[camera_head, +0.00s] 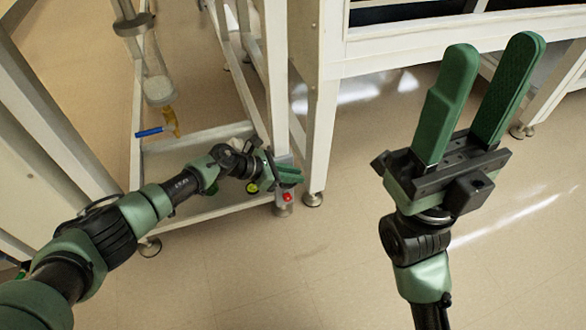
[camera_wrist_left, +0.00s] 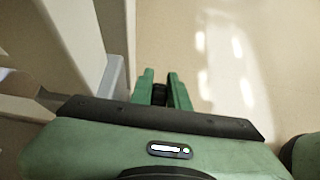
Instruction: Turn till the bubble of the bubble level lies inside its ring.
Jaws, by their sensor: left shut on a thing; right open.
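A small round yellow-green piece (camera_head: 252,188), which looks like the bubble level, sits low at the frame's corner beside my left gripper. It is too small to tell where its bubble lies relative to a ring. My left gripper (camera_head: 288,174) is at the foot of the white frame leg, just above a small red piece (camera_head: 288,197). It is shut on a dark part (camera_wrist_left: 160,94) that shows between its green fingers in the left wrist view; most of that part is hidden. My right gripper (camera_head: 486,98) is open and empty, raised over the floor at the right.
A white frame (camera_head: 196,140) with legs and a low shelf surrounds my left arm. Another white leg (camera_head: 318,140) stands close right of my left gripper. A blue-handled valve (camera_head: 152,132) hangs at the left. The floor (camera_head: 300,270) in front is clear.

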